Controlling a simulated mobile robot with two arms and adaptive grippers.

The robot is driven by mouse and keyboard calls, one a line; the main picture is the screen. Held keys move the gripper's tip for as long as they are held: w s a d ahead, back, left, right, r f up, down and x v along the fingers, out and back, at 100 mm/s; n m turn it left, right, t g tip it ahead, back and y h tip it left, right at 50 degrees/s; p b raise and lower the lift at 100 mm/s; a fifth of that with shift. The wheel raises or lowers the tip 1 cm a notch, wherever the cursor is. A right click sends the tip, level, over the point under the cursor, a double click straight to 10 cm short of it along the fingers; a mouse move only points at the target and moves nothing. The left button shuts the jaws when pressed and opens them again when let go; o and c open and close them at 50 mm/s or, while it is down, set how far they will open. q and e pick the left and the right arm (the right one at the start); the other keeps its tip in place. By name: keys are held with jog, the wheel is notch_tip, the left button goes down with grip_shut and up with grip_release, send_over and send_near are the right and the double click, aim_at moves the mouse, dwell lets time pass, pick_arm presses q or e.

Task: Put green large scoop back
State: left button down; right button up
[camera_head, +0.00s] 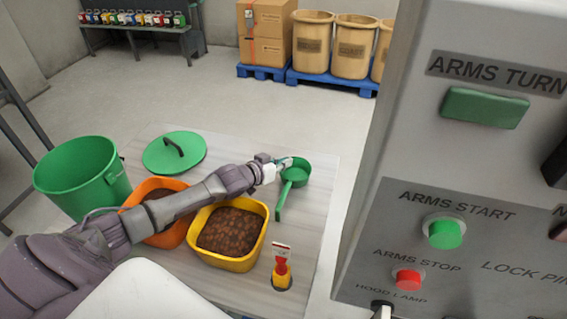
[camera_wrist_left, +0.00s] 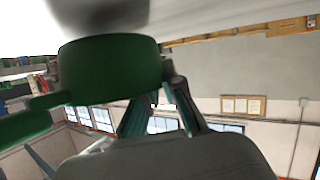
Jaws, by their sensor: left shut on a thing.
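The green large scoop (camera_head: 297,173) is at the right side of the table in the head view, with its handle (camera_head: 280,207) pointing toward the front. My left gripper (camera_head: 284,163) is at the scoop's cup and is shut on it. In the left wrist view the scoop (camera_wrist_left: 110,68) fills the upper left, close to the fingers (camera_wrist_left: 155,120). I cannot tell whether the scoop touches the table. My right gripper is not in view.
A grey control panel (camera_head: 400,150) stands close at right.

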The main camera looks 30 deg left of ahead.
pick_arm(q)
jog(key=c, duration=1.2)
grip_release()
jog(key=shift+s+d+f, duration=0.2)
jog(key=shift+s+f, duration=0.05)
jog(key=shift+f, duration=0.35)
jog(key=shift+s+d+f, duration=0.15)
jog(key=shift+s+f, duration=0.05)
jog(key=shift+f, duration=0.35)
jog(key=shift+s, duration=0.1)
jog(key=s+r, duration=0.1)
jog(key=s, duration=0.1)
jog(key=s+a+r, duration=0.2)
jog(key=s+r, duration=0.1)
jog(key=shift+s+a, duration=0.1)
jog(key=shift+s, duration=0.25)
jog(key=shift+s+r, duration=0.25)
jog(key=shift+r, duration=0.3)
